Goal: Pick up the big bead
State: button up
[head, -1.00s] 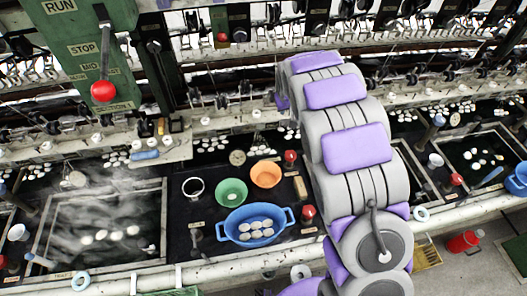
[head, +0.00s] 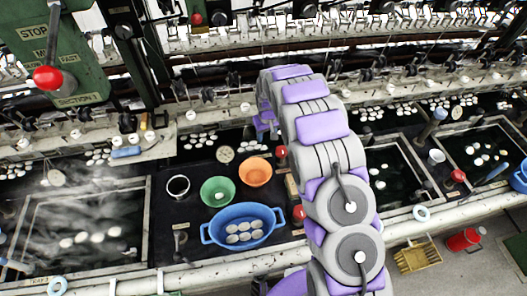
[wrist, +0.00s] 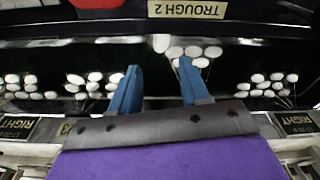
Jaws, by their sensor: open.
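I cannot pick out the big bead for certain in either view. In the head view a small pale thing (head: 220,196) lies in the green bowl (head: 208,187), too small to identify. My gripper (wrist: 158,65) shows in the wrist view with its two blue fingers apart and nothing between them. Beyond the fingertips lies a cluster of white oval cocoons (wrist: 193,52), with more piles to either side. In the head view my arm hides the gripper's fingers.
A blue basin (head: 209,232) of pale oval pieces stands in front of the green bowl and an orange bowl (head: 256,172). A steaming trough (head: 148,215) is at left. Red-topped knobs (head: 298,212) stand close to my arm. A red can (head: 463,240) is at right.

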send_over(263, 148)
jog(key=d, duration=0.1)
jog(key=f, duration=0.4)
jog(key=shift+s+d+f+b, duration=0.1)
jog(key=shift+s+d+b, duration=0.1)
jog(key=shift+s+b, duration=0.1)
jog(key=shift+a+f, duration=0.4)
jog(key=shift+f, duration=0.05)
notch_tip(263, 148, down, 4)
jog(key=shift+w+f+b, duration=0.15)
jog(key=shift+b, duration=0.6)
jog(key=shift+d, duration=0.1)
jog(key=c, duration=0.3)
jog(key=shift+a, duration=0.3)
jog(key=shift+c, duration=0.2)
